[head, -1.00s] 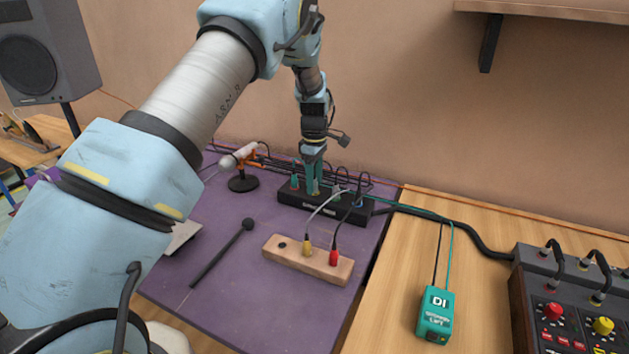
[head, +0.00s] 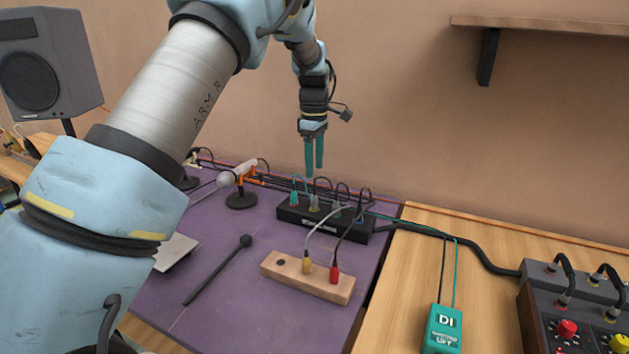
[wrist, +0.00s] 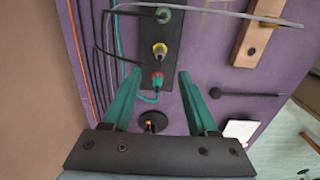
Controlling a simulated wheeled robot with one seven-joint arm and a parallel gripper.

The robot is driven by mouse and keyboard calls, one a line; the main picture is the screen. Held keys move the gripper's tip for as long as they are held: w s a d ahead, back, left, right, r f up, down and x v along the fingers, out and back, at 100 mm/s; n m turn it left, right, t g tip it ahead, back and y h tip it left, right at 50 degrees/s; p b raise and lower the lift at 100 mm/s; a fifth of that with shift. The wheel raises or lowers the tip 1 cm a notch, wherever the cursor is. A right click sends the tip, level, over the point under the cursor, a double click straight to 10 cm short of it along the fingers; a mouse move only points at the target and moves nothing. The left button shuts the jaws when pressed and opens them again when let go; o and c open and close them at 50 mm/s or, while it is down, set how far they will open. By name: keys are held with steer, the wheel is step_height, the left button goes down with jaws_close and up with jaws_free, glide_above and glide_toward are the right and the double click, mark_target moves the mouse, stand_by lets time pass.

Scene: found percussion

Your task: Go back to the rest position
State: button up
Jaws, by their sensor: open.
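My gripper (head: 314,172) hangs fingers-down above the black patch box (head: 290,215) in the head view, with a gap between its fingertips and the box. Its two teal fingers are apart and nothing is between them. Several cables run from plugs standing in the box.
A wooden jack block (head: 317,284) with yellow and red plugs, a mallet (head: 216,271) and a microphone (head: 232,175) are on the purple surface (head: 262,325). A teal DI box (head: 443,330) and a mixer (head: 565,290) are at right. A shelf (head: 545,28) juts from the wall.

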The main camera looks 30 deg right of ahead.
steer(key=shift+r, duration=0.25)
stand_by(0.3)
steer(key=a+r+m, duration=0.1)
steer(key=a+m, duration=0.2)
steer(key=a, duration=1.8)
steer(key=s+a+m, duration=0.3)
steer(key=s+a, duration=0.4)
steer(key=a, duration=0.3)
steer(key=s+a+f+m+t, duration=0.1)
steer(key=s+a+m, duration=0.2)
steer(key=s+a, duration=0.5)
steer(key=shift+s+a+f+t, duration=0.3)
steer(key=shift+a, duration=0.6)
